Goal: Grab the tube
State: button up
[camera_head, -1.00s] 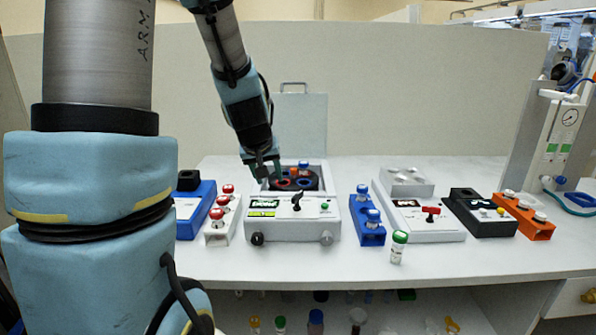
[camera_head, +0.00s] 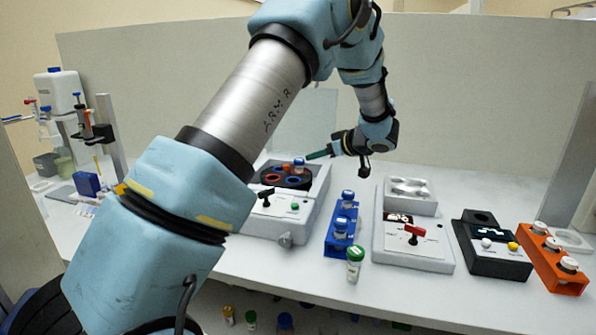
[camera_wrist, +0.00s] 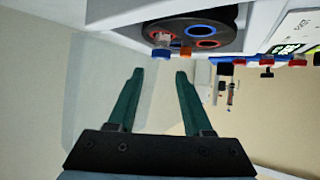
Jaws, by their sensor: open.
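A clear tube with a green and white cap (camera_head: 355,262) stands upright on the bench in front of the blue rack. A blue-capped tube (camera_head: 298,165) and an orange-capped tube (camera_head: 287,168) sit in the black rotor (camera_head: 275,180) of the open centrifuge; their caps also show in the wrist view, blue (camera_wrist: 161,53) and orange (camera_wrist: 186,52). Which tube is meant I cannot tell.
A blue rack (camera_head: 343,222) with capped tubes stands right of the centrifuge. Farther right are a white device with a red handle (camera_head: 415,234), a black device (camera_head: 488,250) and an orange rack (camera_head: 553,262). A syringe stand and bottle (camera_head: 62,92) are at left.

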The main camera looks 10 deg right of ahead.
aim_at(300, 160)
jog(key=p+x, duration=0.1)
jog(key=x, duration=0.3)
jog(key=shift+w+a, duration=0.15)
jog(key=shift+w, duration=0.15)
jog(key=p+x, duration=0.2)
jog(key=x, duration=0.2)
jog(key=shift+a+f, duration=0.1)
jog(key=shift+a, duration=0.05)
jog(key=shift+w+a+f+p, duration=0.15)
jog(key=shift+w+f+p, duration=0.2)
jog(key=shift+w, duration=0.1)
grip_shut()
